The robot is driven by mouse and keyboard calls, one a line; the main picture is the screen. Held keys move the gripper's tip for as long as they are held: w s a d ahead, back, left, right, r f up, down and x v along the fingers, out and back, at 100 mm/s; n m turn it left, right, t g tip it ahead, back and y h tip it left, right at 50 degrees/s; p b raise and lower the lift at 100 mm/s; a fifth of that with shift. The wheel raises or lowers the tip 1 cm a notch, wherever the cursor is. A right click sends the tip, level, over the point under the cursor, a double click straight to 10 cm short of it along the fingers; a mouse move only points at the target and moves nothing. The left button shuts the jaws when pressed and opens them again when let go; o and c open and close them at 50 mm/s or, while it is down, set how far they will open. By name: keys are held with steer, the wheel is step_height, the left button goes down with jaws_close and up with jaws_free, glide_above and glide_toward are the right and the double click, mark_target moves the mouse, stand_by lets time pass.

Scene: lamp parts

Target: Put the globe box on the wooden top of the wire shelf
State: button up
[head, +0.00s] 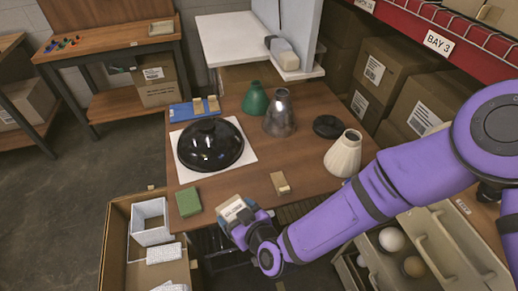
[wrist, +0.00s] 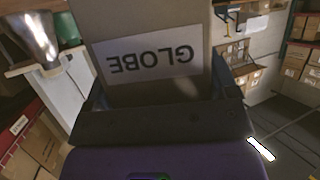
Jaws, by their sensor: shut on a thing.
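The globe box (head: 231,207) is a small cardboard box with a white label, at the near edge of the wooden table in the head view. In the wrist view the box (wrist: 150,22) fills the upper middle, and its label reads GLOBE upside down. My gripper (head: 241,216) is shut on the box; in the wrist view my gripper (wrist: 158,88) has a dark finger on each side of it. The box's underside is hidden. I cannot make out for certain a wire shelf with a wooden top in either view.
The wooden table (head: 235,186) holds a black dome lamp shade (head: 210,145), a green sponge (head: 188,202), a cream shade (head: 344,154) and a small wooden block (head: 280,183). An open cardboard box (head: 118,235) with white dividers stands near left. A red rack (head: 405,30) is at right.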

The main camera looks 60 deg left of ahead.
steer(key=shift+w+a+f, duration=0.8)
steer(key=shift+w+a, duration=0.05)
steer(key=shift+a, duration=1.45)
steer(key=shift+w+a+f, duration=0.8)
steer(key=shift+w+a, duration=0.1)
steer(key=shift+a, duration=1.45)
steer(key=shift+w+a+f, duration=0.8)
steer(key=shift+w+a, duration=0.05)
steer(key=shift+a, duration=1.45)
steer(key=o, duration=1)
steer(key=shift+f, duration=0.15)
steer(key=shift+o, duration=0.2)
steer(key=shift+d+r, duration=0.15)
steer(key=shift+r, duration=0.05)
steer(key=v, duration=1.1)
steer(key=shift+d, duration=0.35)
